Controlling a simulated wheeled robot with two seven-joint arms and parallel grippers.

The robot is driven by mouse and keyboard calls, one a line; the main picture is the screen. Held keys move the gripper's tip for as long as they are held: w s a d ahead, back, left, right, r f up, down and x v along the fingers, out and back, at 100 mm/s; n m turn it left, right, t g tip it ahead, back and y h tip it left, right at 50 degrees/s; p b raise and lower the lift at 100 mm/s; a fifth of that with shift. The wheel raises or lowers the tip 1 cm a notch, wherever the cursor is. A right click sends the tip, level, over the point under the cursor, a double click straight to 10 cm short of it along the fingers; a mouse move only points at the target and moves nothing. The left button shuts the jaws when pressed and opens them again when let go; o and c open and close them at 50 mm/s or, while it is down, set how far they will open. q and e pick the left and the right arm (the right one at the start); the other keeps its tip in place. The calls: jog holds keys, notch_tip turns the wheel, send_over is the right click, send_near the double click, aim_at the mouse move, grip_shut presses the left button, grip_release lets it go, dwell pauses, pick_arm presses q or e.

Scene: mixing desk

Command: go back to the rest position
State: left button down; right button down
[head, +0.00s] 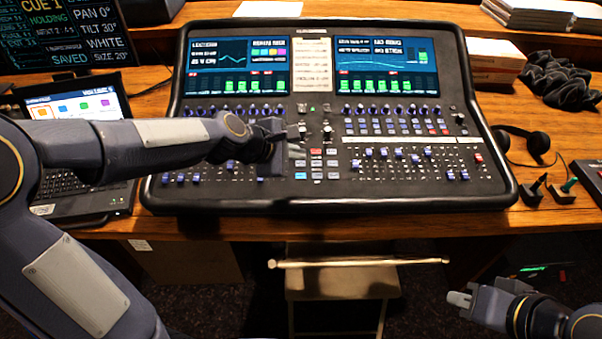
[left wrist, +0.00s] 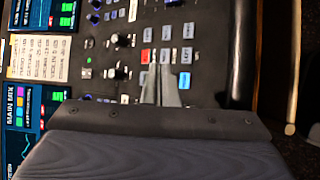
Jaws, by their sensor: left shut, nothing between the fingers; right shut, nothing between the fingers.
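The mixing desk (head: 325,120) stands on the wooden table, with lit screens at its back and rows of knobs and faders. My left gripper (head: 298,151) is over the middle of the desk, close to the coloured buttons. It is shut and empty. In the left wrist view, the shut fingers of my left gripper (left wrist: 166,88) point at the lit buttons (left wrist: 165,55); I cannot tell whether they touch the surface. My right gripper (head: 461,300) is shut and empty, low at the right, in front of the table and clear of it.
A laptop (head: 75,108) and a cue monitor (head: 65,35) stand at the left. Headphones (head: 522,140), a black cloth (head: 560,80) and stacked papers (head: 528,14) lie at the right. A folding chair (head: 343,283) stands below the table's front edge.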

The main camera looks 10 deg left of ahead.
pick_arm(q)
jog(key=s+a+m+g+y, duration=0.1)
jog(key=s+a+m, duration=0.3)
jog(key=s+m, duration=0.4)
jog(key=s+a+m+g+y, duration=0.1)
jog(key=s+a+m, duration=0.4)
jog(key=s, duration=1.3)
jog(key=m, duration=0.3)
jog(key=shift+s+a+f, duration=0.2)
jog(key=shift+s+f, duration=0.05)
jog(key=shift+s, duration=0.05)
